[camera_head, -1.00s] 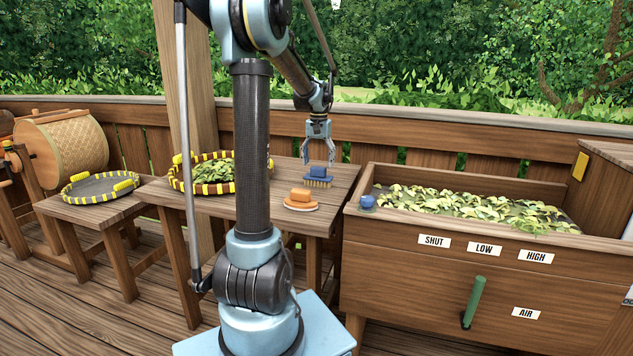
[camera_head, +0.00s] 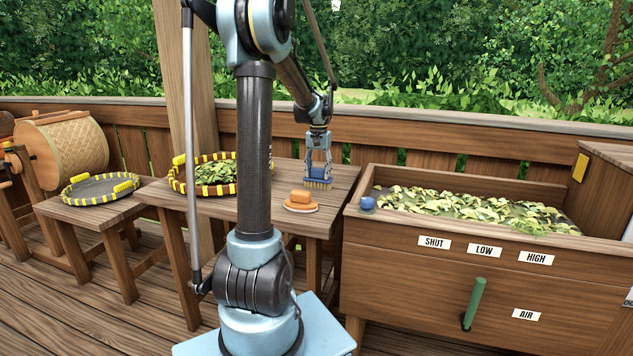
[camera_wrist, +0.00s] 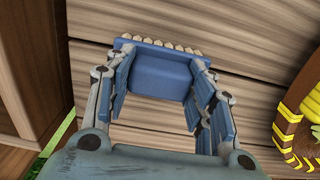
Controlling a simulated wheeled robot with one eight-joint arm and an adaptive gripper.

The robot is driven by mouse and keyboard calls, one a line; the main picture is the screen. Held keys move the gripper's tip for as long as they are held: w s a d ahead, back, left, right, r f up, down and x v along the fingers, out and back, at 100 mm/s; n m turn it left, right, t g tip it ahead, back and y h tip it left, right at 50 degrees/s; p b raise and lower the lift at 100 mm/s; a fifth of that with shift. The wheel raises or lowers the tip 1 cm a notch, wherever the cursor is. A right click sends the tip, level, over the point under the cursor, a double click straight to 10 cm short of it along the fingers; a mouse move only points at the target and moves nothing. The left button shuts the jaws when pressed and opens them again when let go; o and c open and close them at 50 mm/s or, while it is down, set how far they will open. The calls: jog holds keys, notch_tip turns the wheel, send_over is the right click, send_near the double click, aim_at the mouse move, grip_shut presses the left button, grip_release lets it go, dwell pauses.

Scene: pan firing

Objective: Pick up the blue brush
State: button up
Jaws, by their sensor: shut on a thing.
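The blue brush (camera_head: 318,182) has a blue block grip and a row of tan bristles pointing down. It is at the right rear of the wooden table (camera_head: 345,180), apparently still at the tabletop; I cannot tell any gap. My gripper (camera_head: 318,170) points down from above, with its fingers on either side of the grip, shut on it. In the wrist view the brush (camera_wrist: 158,72) sits between the finger pads of my gripper (camera_wrist: 162,95), with bristle tips showing beyond its far edge. The fingers hide part of the grip in the head view.

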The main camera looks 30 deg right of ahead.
aim_at(318, 169)
jog(key=shift+r, duration=5)
